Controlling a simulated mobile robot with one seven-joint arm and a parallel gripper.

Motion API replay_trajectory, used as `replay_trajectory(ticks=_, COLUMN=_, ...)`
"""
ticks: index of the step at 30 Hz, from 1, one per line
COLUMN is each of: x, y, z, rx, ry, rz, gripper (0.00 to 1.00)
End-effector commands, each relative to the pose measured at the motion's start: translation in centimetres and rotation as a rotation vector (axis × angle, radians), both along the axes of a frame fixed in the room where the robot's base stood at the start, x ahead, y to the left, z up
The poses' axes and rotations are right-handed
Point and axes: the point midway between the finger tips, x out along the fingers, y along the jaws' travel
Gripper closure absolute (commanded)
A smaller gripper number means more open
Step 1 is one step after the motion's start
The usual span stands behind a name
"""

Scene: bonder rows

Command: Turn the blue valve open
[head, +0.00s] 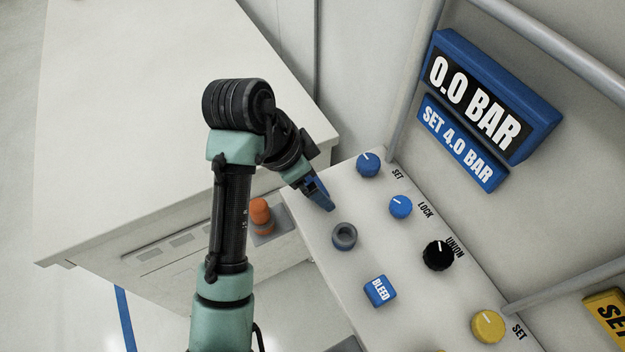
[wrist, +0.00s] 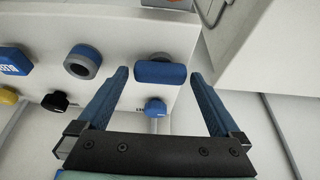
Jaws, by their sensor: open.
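The blue valve (wrist: 160,72) shows in the wrist view as a rounded blue bar handle on a grey base, at the panel's edge. It lies crosswise between the tips of my gripper (wrist: 159,76), with a gap on each side. The fingers are open and nothing is held. In the head view my gripper (head: 320,195) is over the far left edge of the control panel (head: 313,222). There I cannot make out the valve apart from the blue fingers.
Blue knobs SET (head: 368,165) and LOCK (head: 400,207), a black UNION knob (head: 438,255), a grey ring fitting (head: 344,236) and a blue BLEED button (head: 380,291) stand close by. A display (head: 490,95) reads 0.0 BAR. A rail (head: 414,75) runs behind the panel.

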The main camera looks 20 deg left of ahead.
Motion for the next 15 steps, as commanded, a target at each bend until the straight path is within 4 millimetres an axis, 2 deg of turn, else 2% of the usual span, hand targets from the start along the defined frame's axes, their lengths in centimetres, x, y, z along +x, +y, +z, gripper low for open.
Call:
replay_trajectory(ticks=6, x=0.01, y=-0.04, z=-0.03, rx=0.0, ry=0.0, rz=0.0, gripper=0.0)
replay_trajectory(ticks=8, x=0.02, y=-0.03, z=-0.03, rx=0.0, ry=0.0, rz=0.0, gripper=0.09)
replay_trajectory(ticks=15, x=0.01, y=-0.02, z=-0.01, rx=0.0, ry=0.0, rz=0.0, gripper=0.52)
